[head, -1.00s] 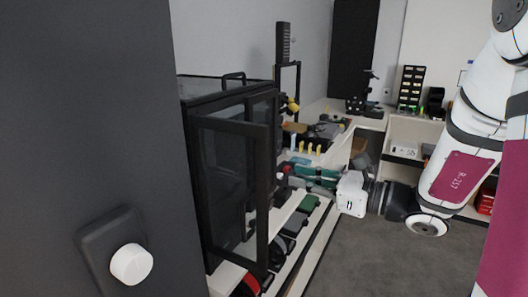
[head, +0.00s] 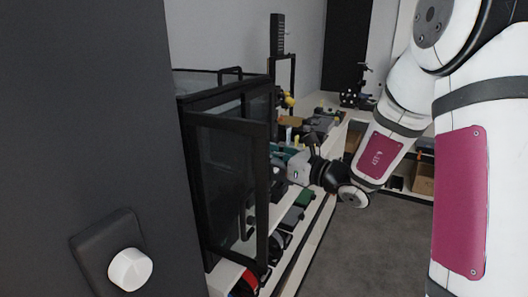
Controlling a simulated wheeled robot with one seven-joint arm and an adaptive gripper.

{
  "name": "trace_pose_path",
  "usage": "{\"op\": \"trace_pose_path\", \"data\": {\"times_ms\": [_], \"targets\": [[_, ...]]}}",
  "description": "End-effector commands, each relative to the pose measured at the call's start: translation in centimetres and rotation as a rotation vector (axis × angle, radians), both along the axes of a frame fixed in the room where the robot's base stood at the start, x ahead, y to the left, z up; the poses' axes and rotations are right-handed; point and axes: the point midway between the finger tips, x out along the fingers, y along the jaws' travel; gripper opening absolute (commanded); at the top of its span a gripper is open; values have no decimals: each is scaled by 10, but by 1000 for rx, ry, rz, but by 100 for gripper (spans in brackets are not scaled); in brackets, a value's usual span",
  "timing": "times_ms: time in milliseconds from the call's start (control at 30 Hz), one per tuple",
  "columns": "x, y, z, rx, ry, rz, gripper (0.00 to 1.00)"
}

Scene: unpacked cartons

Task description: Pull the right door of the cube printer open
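The cube printer (head: 212,92) is a black-framed box with dark clear panels, standing on the bench at left of centre in the head view. A tall framed glass door (head: 262,190) on it faces me and stands out from the body at an angle. I cannot tell for sure whether this is the right door. My gripper (head: 280,158) is just right of the upper part of the door's right frame post, pointing left. Its fingertips are small and partly lost against the post and the clutter, so contact and finger opening cannot be told.
A dark panel with a white knob (head: 130,269) fills the near left. A long pale shelf bench (head: 318,235) with tools and dark bins runs back behind my gripper. Grey floor (head: 375,250) right of the bench is clear. A cardboard box (head: 423,180) sits at the far right.

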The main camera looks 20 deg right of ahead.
Motion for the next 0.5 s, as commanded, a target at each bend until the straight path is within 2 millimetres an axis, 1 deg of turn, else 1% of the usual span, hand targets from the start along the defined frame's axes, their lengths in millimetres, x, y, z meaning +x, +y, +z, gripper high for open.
{"op": "trace_pose_path", "data": {"times_ms": [100,200,467,500], "targets": [[9,6,0,1,-1,1,17],[12,9,0,0,0,1,17],[13,9,0,0,0,0,17],[13,9,0,0,0,0,12]]}}
